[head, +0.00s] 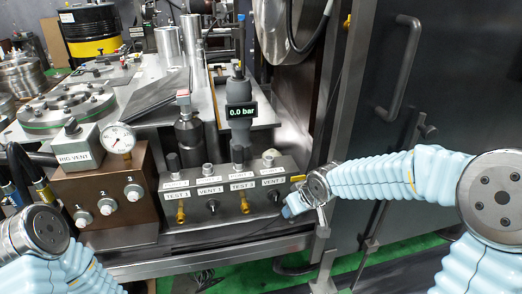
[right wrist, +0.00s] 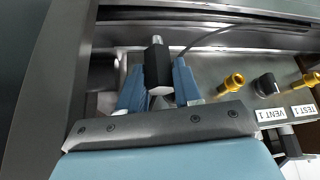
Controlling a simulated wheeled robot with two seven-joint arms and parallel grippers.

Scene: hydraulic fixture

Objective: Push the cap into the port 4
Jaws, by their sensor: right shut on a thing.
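My right gripper (head: 289,209) is at the right end of the steel valve block (head: 225,187), low in front of its face. In the right wrist view its blue fingers (right wrist: 157,90) are shut on a black piece with a silver tip (right wrist: 156,64), which appears to be the cap. The tip points away from the gripper. Yellow fittings (right wrist: 232,82) and a black knob (right wrist: 268,85) stand on the block to the right of the fingers. I cannot make out port 4 or whether the piece touches it. My left gripper is outside the head view; only its arm shows at bottom left.
A pressure display reading 0.0 bar (head: 240,112) stands above the block. A brown panel (head: 104,195) with a round gauge (head: 120,138) is at left. A dark cabinet door (head: 415,110) is at right. Green floor (head: 230,278) shows below the bench.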

